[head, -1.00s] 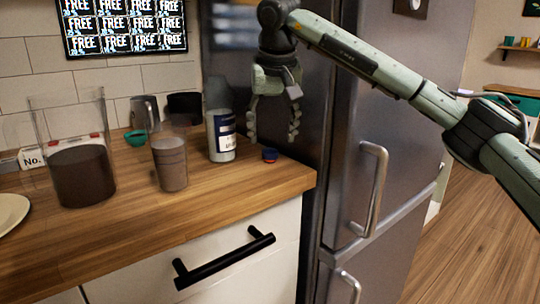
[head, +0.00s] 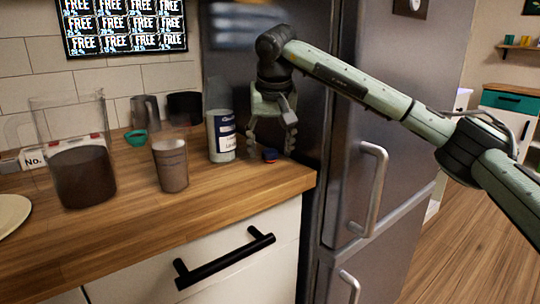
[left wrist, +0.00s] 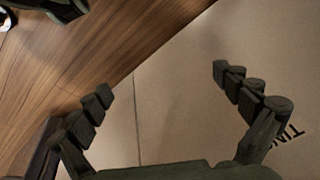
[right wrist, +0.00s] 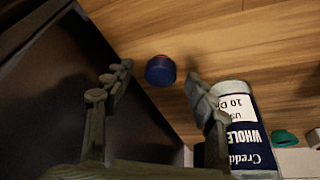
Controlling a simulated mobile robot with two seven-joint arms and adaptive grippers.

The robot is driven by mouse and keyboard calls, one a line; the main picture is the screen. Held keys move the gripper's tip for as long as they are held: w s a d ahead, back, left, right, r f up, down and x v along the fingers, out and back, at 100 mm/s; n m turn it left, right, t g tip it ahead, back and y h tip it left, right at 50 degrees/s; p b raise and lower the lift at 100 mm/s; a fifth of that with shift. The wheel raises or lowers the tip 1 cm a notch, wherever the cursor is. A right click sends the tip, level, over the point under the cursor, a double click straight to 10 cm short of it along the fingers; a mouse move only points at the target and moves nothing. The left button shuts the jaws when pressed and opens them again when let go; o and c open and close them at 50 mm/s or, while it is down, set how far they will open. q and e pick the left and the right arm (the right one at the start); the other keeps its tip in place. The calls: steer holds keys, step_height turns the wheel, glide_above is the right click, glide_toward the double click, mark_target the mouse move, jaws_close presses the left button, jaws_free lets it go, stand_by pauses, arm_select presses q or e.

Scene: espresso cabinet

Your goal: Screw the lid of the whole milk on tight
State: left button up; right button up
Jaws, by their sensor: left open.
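The whole milk (head: 221,138) is a pale bottle with a dark blue and white label. It stands upright near the right end of the wooden counter, and its label shows in the right wrist view (right wrist: 245,130). A dark blue lid (head: 270,156) with a reddish part lies on the counter right of the bottle; it also shows in the right wrist view (right wrist: 160,71). My right gripper (head: 270,154) is open above the lid, its fingers on either side, not visibly touching it. One finger is close to the bottle. My left gripper (left wrist: 160,82) is open and empty, away from the counter.
The fridge (head: 345,130) stands close to the right of my right gripper. A brown cup (head: 171,166), a clear pitcher with dark contents (head: 84,176) and a teal bowl (head: 136,138) stand left of the bottle. The front right counter is clear.

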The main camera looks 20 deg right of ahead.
mark_target(266, 152)
steer(key=c, duration=1)
steer(key=shift+r, duration=0.15)
steer(key=shift+r, duration=0.3)
steer(key=r, duration=0.2)
steer(key=a+r, duration=0.1)
steer(key=r, duration=0.1)
steer(key=s+a+r, duration=0.2)
steer(key=a+r, duration=0.4)
steer(key=a, duration=0.4)
steer(key=shift+s+a, duration=0.15)
steer(key=shift+s, duration=0.25)
steer(key=shift+r, duration=0.1)
